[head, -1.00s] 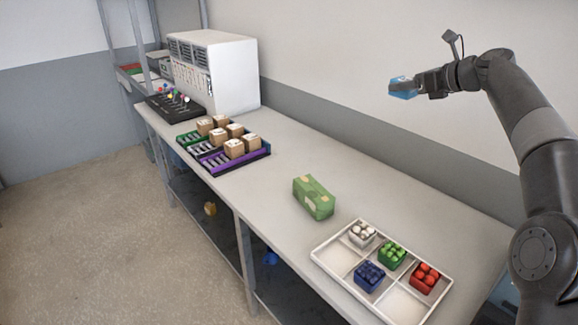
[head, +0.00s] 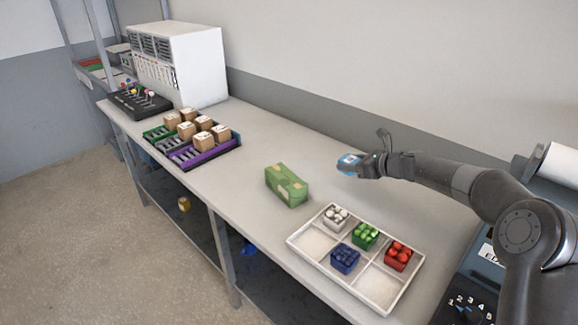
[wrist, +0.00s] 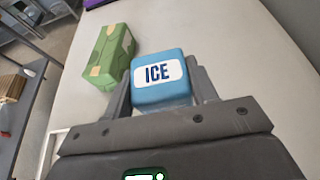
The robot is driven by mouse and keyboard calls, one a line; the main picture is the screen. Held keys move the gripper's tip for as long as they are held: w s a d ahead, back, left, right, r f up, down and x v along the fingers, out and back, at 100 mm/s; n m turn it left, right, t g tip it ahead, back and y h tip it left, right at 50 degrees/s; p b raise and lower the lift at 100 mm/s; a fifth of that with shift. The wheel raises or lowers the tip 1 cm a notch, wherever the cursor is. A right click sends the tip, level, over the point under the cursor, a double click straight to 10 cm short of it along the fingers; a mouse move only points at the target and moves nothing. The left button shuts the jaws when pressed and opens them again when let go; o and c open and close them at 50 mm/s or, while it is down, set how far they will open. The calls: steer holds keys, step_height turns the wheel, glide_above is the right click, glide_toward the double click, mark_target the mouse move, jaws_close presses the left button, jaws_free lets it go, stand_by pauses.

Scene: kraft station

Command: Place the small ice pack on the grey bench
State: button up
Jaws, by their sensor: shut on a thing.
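The small ice pack (wrist: 158,88) is a blue block with a white "ICE" label. It sits between the fingers of my gripper (wrist: 160,98) in the wrist view. In the head view my gripper (head: 358,164) is shut on the ice pack (head: 347,160), right of the green box. The grey bench (head: 255,148) runs along the wall beneath. Whether the pack touches the bench top or is just above it, I cannot tell.
A green box (head: 286,186) lies left of my gripper. A white divided tray (head: 313,242) with small coloured containers is in front. Several cardboard boxes (head: 187,131) on coloured racks and a white machine (head: 182,62) stand farther back. Bench top between is clear.

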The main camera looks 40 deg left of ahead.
glide_above(319, 187)
step_height(319, 187, down, 6)
steer(key=shift+f, duration=1.95)
steer(key=shift+f, duration=0.15)
steer(key=o, duration=1.1)
steer(key=shift+r, duration=0.2)
steer(key=v, duration=1.2)
